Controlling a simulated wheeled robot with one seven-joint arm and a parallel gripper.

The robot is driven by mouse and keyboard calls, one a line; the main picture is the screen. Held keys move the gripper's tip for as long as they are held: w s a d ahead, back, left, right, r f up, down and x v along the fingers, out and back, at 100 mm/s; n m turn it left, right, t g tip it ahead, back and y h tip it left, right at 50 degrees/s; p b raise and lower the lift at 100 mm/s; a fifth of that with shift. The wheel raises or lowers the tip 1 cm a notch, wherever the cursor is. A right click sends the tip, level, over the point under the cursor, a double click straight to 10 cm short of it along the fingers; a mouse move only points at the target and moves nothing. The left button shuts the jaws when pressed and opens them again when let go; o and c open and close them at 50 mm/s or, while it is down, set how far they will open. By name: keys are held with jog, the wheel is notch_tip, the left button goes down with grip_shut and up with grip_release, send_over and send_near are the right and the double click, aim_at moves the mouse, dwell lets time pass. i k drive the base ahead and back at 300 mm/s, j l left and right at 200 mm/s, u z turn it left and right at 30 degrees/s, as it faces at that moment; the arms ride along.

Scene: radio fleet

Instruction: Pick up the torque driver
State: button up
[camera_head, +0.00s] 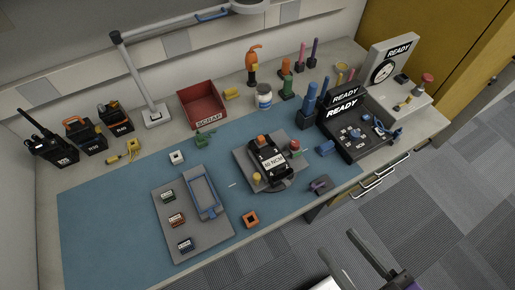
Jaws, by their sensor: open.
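I cannot tell for certain which tool is the torque driver. An orange-handled tool (254,62) stands upright at the back of the bench. An orange-and-green tool (287,82) stands to its right, and a blue upright tool (309,100) stands nearer the black READY unit. My gripper (337,243) is at the bottom right, beyond the bench's front edge and over the floor. Its two dark fingers are apart with nothing between them. It is well away from all these tools.
A blue mat (105,215) covers the bench. A black device marked NCM (269,158) sits in a grey fixture at its middle. A red SCRAP bin (202,104), a lamp post (140,80), radios (45,138) and a black READY unit (357,135) surround it. Grey floor lies right.

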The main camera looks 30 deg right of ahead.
aim_at(310, 99)
jog(key=i+j, duration=0.25)
jog(key=j, duration=0.15)
jog(key=i+j+z, duration=0.1)
jog(key=i+j, duration=0.45)
jog(key=j, duration=0.25)
